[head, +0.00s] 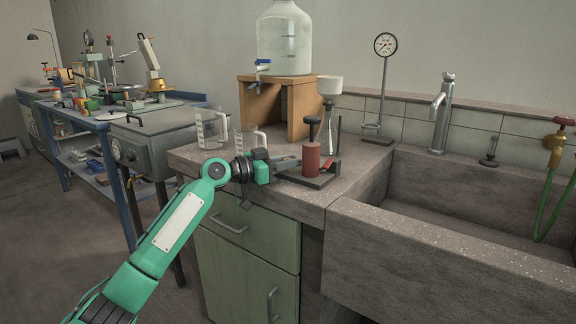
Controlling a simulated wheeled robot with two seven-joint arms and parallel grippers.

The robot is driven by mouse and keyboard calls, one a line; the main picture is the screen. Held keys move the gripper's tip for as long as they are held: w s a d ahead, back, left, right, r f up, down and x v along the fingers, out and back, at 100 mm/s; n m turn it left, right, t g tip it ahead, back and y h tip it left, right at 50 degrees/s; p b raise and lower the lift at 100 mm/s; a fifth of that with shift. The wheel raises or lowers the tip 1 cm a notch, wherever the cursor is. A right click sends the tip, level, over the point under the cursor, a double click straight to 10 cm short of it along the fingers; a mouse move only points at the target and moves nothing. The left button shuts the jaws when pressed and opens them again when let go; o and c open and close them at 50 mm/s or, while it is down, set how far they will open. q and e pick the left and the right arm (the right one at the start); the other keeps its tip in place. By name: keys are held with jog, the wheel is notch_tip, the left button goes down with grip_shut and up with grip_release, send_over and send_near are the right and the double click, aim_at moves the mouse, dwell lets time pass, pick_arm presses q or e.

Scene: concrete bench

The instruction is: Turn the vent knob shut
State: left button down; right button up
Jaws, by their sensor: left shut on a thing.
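A red cylinder (311,160) with a black handle (311,120) on top stands upright on a dark base plate (318,182) on the bench, near its front edge. A small red part (329,164), perhaps the vent knob, sits low on the cylinder's right side; it is too small to make out clearly. My left gripper (297,162) reaches in from the left at the cylinder's height. Its fingers are shut on the cylinder's left side; the exact contact is partly hidden. My right gripper is not in view.
A gauge on a post (385,72) stands farther back. The stone sink (440,235) lies to the right.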

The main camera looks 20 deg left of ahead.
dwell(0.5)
pick_arm(q)
jog(key=c, duration=1.3)
grip_release()
jog(key=shift+f, duration=0.1)
jog(key=shift+p, duration=0.5)
jog(key=n+t+y+p, duration=0.2)
jog(key=n+y+p, duration=0.1)
jog(key=p, duration=0.8)
jog(key=n+t+y+p, duration=0.2)
jog(key=y+p, duration=0.3)
jog(key=p, duration=0.6)
jog(key=n+t+y+p, duration=0.2)
jog(key=n+y+p, duration=0.2)
jog(key=p, duration=0.7)
jog(key=shift+d+r+p, duration=0.1)
jog(key=shift+r+p, duration=0.25)
jog(key=s, duration=1.4)
jog(key=shift+s+d+f+m+g+h+b, duration=0.45)
jog(key=shift+s+d+f+b, duration=0.45)
jog(key=shift+s+f+b, duration=1.1)
jog(key=shift+s+d+f+m+g+h+b, duration=0.25)
jog(key=shift+s+d+f+g+b, duration=0.8)
jog(key=shift+s+f, duration=1.75)
jog(key=shift+s+d+f+m+g+h+b, duration=0.3)
jog(key=shift+s+d+f+b, duration=0.45)
jog(key=shift+s+f+b, duration=1.35)
